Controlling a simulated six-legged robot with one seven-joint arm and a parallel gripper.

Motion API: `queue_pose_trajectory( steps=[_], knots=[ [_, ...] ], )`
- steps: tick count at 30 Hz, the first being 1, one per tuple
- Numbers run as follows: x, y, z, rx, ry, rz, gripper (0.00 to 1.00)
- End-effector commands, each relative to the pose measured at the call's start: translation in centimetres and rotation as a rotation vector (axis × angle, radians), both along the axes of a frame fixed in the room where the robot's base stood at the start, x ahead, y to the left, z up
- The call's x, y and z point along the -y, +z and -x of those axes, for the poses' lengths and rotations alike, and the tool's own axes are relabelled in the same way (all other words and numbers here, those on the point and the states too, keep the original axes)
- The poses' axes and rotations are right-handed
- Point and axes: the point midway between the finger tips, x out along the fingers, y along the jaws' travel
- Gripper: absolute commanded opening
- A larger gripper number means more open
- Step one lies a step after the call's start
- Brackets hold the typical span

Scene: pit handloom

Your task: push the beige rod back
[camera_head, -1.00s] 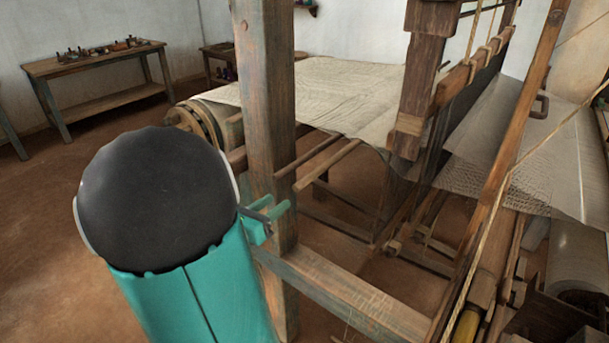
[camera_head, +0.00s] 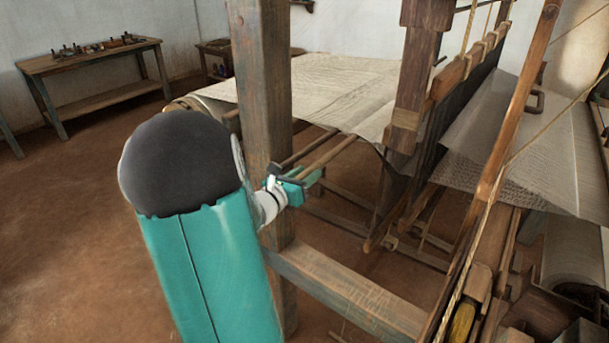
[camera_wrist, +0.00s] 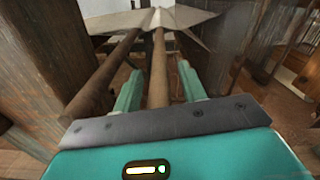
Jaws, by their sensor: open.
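The beige rod (camera_head: 336,150) sticks out from the loom beside a darker rod (camera_head: 306,148), both under the edge of the woven cloth. In the wrist view the beige rod (camera_wrist: 158,66) runs away from me between the two teal fingers of my gripper (camera_wrist: 160,80). The darker rod (camera_wrist: 104,74) lies outside the left finger. My gripper is open, with a gap showing on both sides of the beige rod. In the head view my gripper (camera_head: 306,178) is at the near ends of the rods, just right of the upright post. The beige rod's near end is hidden by the gripper body.
A thick wooden post (camera_head: 262,90) stands close beside my arm. A horizontal beam (camera_head: 345,290) runs below my gripper. The cloth (camera_head: 330,85) spreads behind the rods. Loom frame and ropes stand to the right. A bench (camera_head: 95,70) is far left, with open floor before it.

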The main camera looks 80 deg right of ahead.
Motion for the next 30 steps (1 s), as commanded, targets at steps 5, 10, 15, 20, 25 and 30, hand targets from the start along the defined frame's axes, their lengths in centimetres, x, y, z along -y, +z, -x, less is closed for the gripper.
queue_pose_trajectory(
  steps=[5,10,15,20,25,30],
  knots=[
    [0.1,0.0,0.0,0.0,0.0,0.0,0.41],
    [0.1,0.0,0.0,0.0,0.0,0.0,0.18],
    [0.1,0.0,0.0,0.0,0.0,0.0,0.0],
    [0.3,0.0,-0.6,0.0,0.002,0.001,0.0],
    [1.0,0.0,-2.3,-0.001,0.002,0.001,0.0],
    [1.0,0.0,-2.4,0.0,0.002,0.002,0.0]
  ],
)
